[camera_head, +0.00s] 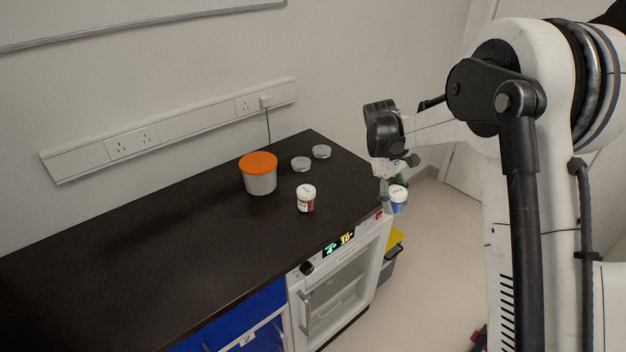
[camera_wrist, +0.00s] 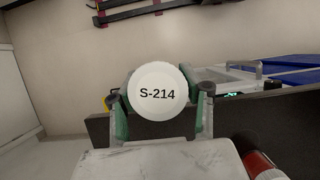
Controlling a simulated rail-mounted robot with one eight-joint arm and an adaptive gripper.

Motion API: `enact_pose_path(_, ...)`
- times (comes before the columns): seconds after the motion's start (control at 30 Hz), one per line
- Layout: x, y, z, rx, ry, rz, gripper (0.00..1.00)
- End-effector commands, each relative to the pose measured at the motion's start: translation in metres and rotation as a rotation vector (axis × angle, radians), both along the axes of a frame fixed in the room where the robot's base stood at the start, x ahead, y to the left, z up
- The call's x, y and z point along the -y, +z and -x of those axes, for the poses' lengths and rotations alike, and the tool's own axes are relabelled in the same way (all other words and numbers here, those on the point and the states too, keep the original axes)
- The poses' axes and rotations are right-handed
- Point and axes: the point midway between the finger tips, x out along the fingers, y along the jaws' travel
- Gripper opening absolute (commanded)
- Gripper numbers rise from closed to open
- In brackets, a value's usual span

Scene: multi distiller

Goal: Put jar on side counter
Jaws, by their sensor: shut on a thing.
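A small jar with a white lid and a blue body (camera_head: 398,204) is held by my gripper (camera_head: 393,184), past the right end of the dark counter (camera_head: 150,235). In the wrist view the jar's white lid (camera_wrist: 158,92) reads "S-214" and sits between the two green-padded fingers, which are shut on it. The lid hides most of the jar's body there. A second jar, white-lidded with a red label (camera_head: 306,199), stands upright on the counter; part of it shows at the lower right of the wrist view (camera_wrist: 262,166).
A grey tub with an orange lid (camera_head: 259,174) and two small clear dishes (camera_head: 301,164) (camera_head: 321,152) stand at the back of the counter. An appliance with a lit display (camera_head: 340,285) is under the counter's front. The counter's left part is bare.

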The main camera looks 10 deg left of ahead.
Motion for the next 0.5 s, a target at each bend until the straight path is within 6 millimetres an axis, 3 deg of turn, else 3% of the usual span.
enact_pose_path(0.03,-0.019,0.004,-0.006,0.001,0.121,0.001,0.12)
enact_pose_path(0.5,-0.171,0.049,-0.052,0.004,1.311,0.001,0.12)
